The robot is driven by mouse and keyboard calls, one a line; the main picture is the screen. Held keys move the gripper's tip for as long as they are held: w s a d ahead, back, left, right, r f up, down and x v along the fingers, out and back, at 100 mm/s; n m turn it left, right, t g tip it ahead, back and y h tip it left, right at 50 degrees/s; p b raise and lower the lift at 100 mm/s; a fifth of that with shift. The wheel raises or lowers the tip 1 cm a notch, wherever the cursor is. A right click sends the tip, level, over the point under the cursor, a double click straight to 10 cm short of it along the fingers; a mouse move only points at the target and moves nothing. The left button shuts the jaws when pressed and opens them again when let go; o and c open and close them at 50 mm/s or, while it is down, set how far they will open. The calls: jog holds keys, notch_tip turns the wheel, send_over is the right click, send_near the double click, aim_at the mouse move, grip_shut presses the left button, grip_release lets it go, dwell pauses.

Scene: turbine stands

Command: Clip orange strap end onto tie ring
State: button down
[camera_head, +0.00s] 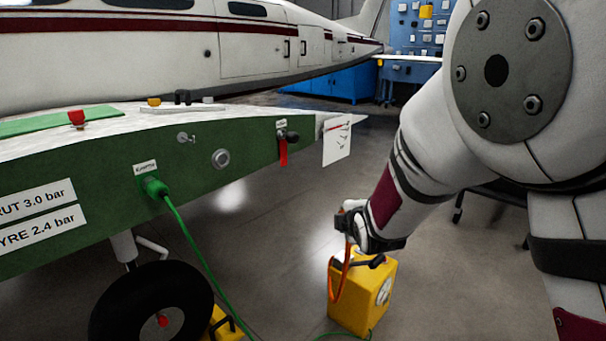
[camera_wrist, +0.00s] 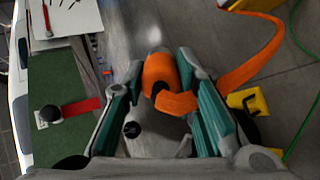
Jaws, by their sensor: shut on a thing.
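My gripper (camera_head: 352,222) is low in the aisle, right of the green wing edge (camera_head: 115,170) and above a yellow box with a gauge. In the wrist view my gripper (camera_wrist: 163,82) is shut on the orange strap end (camera_wrist: 157,70), between its teal-padded fingers. The orange strap (camera_wrist: 258,62) trails off to the right of the wrist view; in the head view the strap (camera_head: 341,278) hangs as a loop in front of the box. The strap end is apart from the wing. I cannot clearly make out the tie ring in either view.
The yellow box (camera_head: 348,310) stands on the floor below my gripper. A green cable (camera_head: 190,240) runs down from the wing socket. A black knob with a red tag (camera_head: 283,152) and a white card (camera_head: 337,143) are on the wing edge. A tyre (camera_head: 150,305) stands at lower left.

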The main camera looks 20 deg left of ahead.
jog(key=s+a+r+n+g+y, duration=0.1)
jog(key=s+a+r+n+y, duration=0.1)
jog(key=a, duration=0.5)
jog(key=s+a+r+n+g+y, duration=0.2)
jog(key=s+a+r+n+y, duration=0.1)
jog(key=a, duration=0.5)
jog(key=s+a+r+n+g+y, duration=0.1)
jog(key=s+a+r+n+y, duration=0.2)
jog(key=a+r+y, duration=0.3)
jog(key=shift+s+a+r+n+y+b, duration=0.3)
jog(key=shift+a+r+n, duration=0.1)
jog(key=shift+a+r, duration=0.4)
jog(key=shift+b, duration=0.6)
jog(key=shift+w+a+b, duration=0.25)
jog(key=shift+a+b, duration=0.25)
jog(key=shift+b, duration=0.65)
jog(key=shift+a, duration=0.15)
jog(key=shift+w+a+b, duration=0.15)
jog(key=shift+a+b, duration=0.1)
jog(key=shift+b, duration=0.15)
